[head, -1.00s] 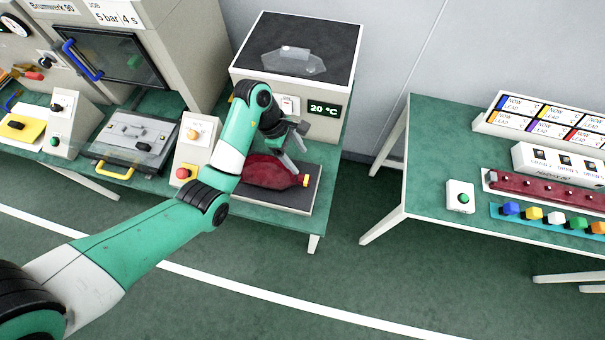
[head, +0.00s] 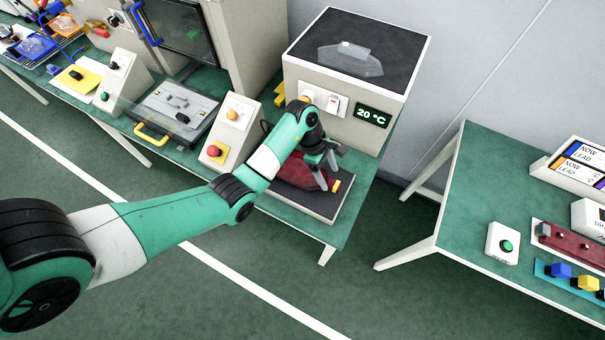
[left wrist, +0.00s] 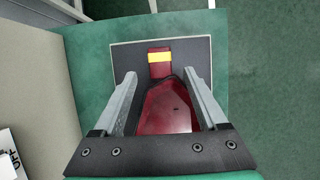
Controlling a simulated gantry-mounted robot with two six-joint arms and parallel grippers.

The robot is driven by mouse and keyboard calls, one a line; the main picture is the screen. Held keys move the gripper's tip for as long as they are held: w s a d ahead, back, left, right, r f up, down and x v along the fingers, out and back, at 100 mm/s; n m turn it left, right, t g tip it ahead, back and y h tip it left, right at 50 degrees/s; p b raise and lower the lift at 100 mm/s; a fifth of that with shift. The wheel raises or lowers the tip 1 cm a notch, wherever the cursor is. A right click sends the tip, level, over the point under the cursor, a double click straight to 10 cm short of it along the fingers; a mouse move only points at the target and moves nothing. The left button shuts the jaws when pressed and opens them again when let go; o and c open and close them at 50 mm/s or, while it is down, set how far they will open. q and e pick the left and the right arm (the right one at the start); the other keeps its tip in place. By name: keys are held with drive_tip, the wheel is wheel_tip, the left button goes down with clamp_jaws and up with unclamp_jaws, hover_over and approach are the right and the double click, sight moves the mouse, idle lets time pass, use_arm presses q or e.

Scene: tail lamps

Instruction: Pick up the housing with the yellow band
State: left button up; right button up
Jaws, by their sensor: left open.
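The housing (head: 300,173) is a dark red, glossy piece with a yellow band (left wrist: 159,57) near its narrow end. It lies on a dark pad (head: 318,204) at the front of the green table, below the 20 °C box. My left gripper (head: 326,177) is open over it, fingers pointing down. In the left wrist view the two fingers (left wrist: 160,78) flank the red body (left wrist: 165,107), with the yellow band just beyond the tips. Contact cannot be told. In the head view my arm hides part of the housing. My right gripper is out of view.
The grey box with a 20 °C display (head: 373,115) stands right behind the pad. A sloped panel with a red button (head: 214,151) is to the left. A second green table (head: 480,190) stands to the right across a gap.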

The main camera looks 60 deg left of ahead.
sight(332, 182)
use_arm(q)
drive_tip(key=b+x, duration=0.2)
drive_tip(key=x, duration=0.3)
drive_tip(key=shift+d, duration=0.1)
drive_tip(key=shift+c, duration=0.2)
clamp_jaws()
